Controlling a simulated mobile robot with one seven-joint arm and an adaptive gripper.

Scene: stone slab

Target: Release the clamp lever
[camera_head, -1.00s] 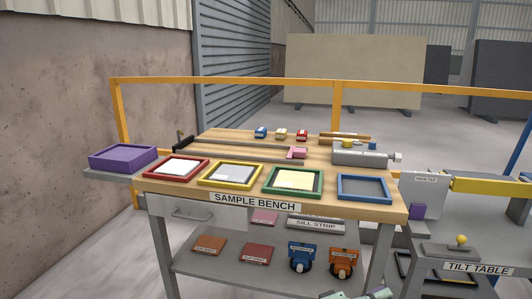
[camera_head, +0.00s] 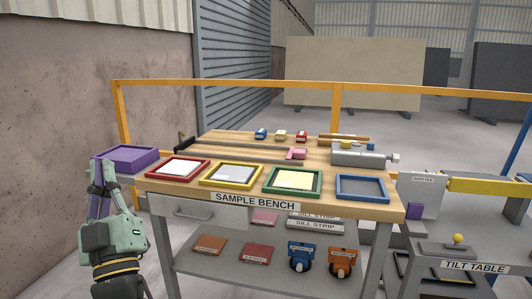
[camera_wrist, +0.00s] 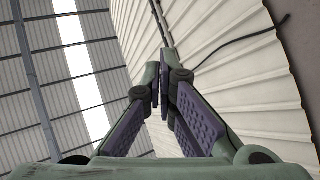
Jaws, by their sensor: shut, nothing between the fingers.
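A lever with a yellow ball knob (camera_head: 458,239) stands up from a grey plate on the tilt table (camera_head: 478,267) at the lower right. It looks like the clamp lever, but no label on it confirms this. My gripper (camera_head: 101,167) is at the far left, pointing up, in front of the purple tray and far from the knob. In the wrist view its fingers (camera_wrist: 161,82) are closed together with nothing between them. That view shows only roof and wall, no lever.
The sample bench (camera_head: 255,201) stands between my gripper and the tilt table. A yellow rail (camera_head: 230,82) runs behind.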

